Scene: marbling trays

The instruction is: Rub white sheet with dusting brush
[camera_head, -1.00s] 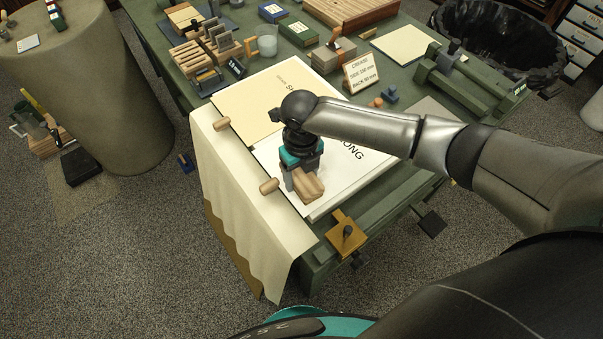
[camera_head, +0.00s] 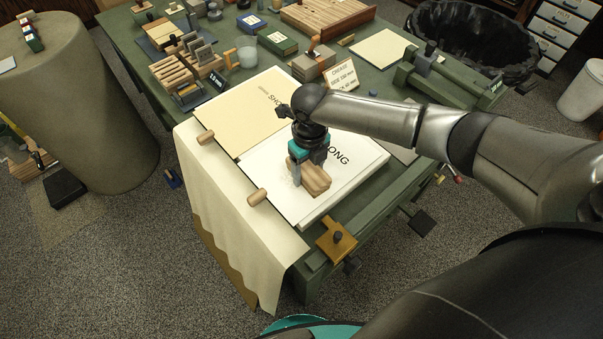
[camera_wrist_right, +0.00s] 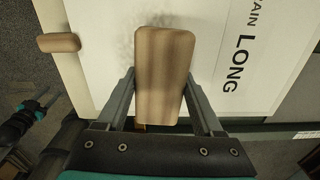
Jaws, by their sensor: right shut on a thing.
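The white sheet (camera_head: 352,172) lies on a board on the green table, with large black letters ending in "LONG"; it also fills much of the right wrist view (camera_wrist_right: 215,70). My right gripper (camera_head: 305,170) is over the sheet's left part and is shut on the wooden dusting brush (camera_head: 312,180). The brush's wooden top shows between the fingers in the right wrist view (camera_wrist_right: 163,75). Its underside is hidden, so I cannot tell whether it touches the sheet. A faint grey speckled patch (camera_wrist_right: 124,48) shows on the sheet beside the brush.
A cream sheet (camera_head: 246,112) lies behind the white one. Wooden pegs (camera_head: 257,197) sit at the left edge above a hanging cloth (camera_head: 235,215). A brass-coloured clamp (camera_head: 336,240) is at the front edge. A sign (camera_head: 341,76) and wooden racks (camera_head: 175,68) stand farther back.

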